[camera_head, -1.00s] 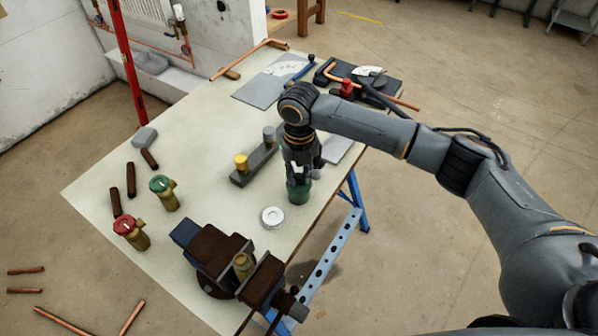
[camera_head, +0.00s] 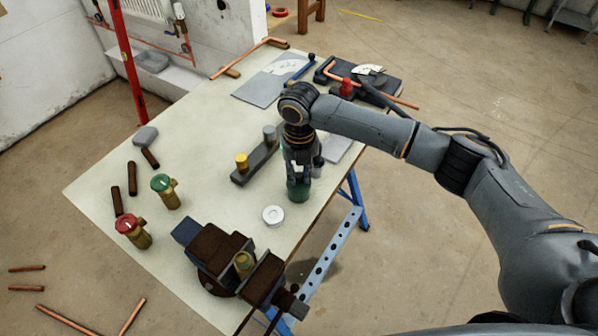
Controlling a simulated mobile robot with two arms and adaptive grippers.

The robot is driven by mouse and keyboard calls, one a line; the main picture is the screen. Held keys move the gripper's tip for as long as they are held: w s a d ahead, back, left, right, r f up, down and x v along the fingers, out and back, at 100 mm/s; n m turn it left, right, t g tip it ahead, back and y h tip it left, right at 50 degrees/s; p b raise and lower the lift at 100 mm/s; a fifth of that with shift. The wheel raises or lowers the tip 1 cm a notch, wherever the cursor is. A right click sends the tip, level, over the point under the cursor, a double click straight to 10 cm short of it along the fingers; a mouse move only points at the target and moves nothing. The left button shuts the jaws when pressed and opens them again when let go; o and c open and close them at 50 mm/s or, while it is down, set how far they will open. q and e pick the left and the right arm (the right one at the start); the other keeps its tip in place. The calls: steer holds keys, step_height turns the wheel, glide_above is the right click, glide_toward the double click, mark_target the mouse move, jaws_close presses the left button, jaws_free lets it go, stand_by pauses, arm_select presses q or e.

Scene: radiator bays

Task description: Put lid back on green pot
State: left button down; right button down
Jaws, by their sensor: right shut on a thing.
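The green pot (camera_head: 297,191) stands upright near the right edge of the workbench. My right gripper (camera_head: 298,178) reaches down onto it from above, its fingers shut at the pot's upper part and hiding its top. A round white lid (camera_head: 273,215) lies flat on the bench, just left of and nearer than the pot, apart from it. My left gripper is not in view.
A dark vise (camera_head: 215,255) holding a brass part stands at the near edge. Valves with a green knob (camera_head: 162,183) and a red knob (camera_head: 126,225) stand at left.

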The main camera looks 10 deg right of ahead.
steer(key=shift+f+p, duration=0.1)
steer(key=shift+p, duration=0.7)
stand_by(1.7)
stand_by(0.3)
steer(key=c, duration=1.1)
jaws_free()
steer(key=o, duration=0.5)
steer(key=shift+c, duration=0.2)
steer(key=shift+r+p, duration=3.4)
steer(key=shift+r, duration=0.1)
